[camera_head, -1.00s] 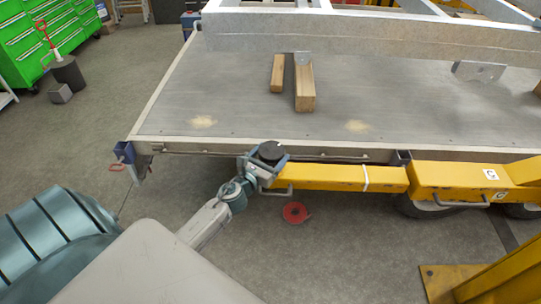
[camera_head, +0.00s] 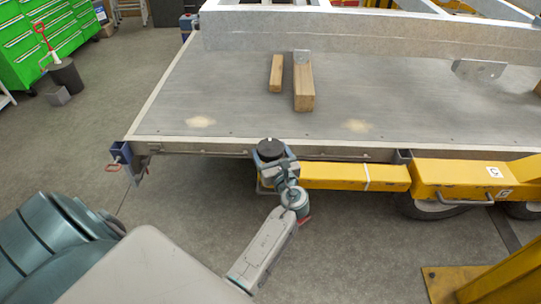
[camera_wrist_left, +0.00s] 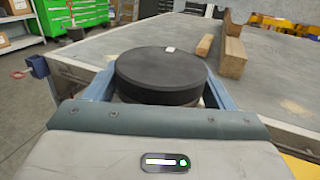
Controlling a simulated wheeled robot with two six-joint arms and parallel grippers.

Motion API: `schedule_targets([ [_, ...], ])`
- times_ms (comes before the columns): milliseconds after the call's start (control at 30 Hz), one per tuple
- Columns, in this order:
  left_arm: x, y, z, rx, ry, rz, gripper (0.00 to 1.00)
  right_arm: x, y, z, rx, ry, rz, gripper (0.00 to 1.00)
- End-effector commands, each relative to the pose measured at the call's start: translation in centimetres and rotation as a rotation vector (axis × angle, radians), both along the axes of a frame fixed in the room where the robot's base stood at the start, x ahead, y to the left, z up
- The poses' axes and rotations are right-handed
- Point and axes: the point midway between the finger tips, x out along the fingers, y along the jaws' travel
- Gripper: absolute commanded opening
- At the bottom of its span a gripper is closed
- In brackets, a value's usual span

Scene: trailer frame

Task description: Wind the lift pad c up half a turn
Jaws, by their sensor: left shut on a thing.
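The lift pad (camera_head: 270,149) is a round black disc at the end of a yellow lift arm (camera_head: 340,176), beside the near edge of the trailer bed. A label on the yellow arm reads like C. In the left wrist view the pad (camera_wrist_left: 160,76) fills the middle, with a small white mark (camera_wrist_left: 169,49) at the far part of its top. My left gripper (camera_head: 272,160) is shut on the pad, its blue-grey fingers on either side of the rim. My right gripper is not in view.
The trailer bed (camera_head: 220,105) carries two wooden blocks (camera_head: 303,88) and a metal bracket (camera_head: 479,69). A blue bracket with a red handle (camera_head: 118,157) is at its left corner. A yellow post base (camera_head: 440,283) stands at lower right. Green cabinets (camera_head: 40,45) stand far left.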

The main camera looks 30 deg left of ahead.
Motion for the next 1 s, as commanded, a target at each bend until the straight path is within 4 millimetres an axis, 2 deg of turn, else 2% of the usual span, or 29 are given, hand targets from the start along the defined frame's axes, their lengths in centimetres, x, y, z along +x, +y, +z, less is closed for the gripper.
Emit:
schedule_targets([
  [67,0.1,-0.1,-0.5,-0.004,0.003,0.072,0.53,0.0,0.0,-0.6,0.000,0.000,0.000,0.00],
  [600,0.4,-0.1,-0.4,-0.004,0.003,0.581,0.53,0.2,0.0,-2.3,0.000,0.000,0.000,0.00],
  [1000,0.3,0.0,-0.5,-0.004,0.004,0.874,0.53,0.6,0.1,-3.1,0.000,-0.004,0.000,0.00],
])
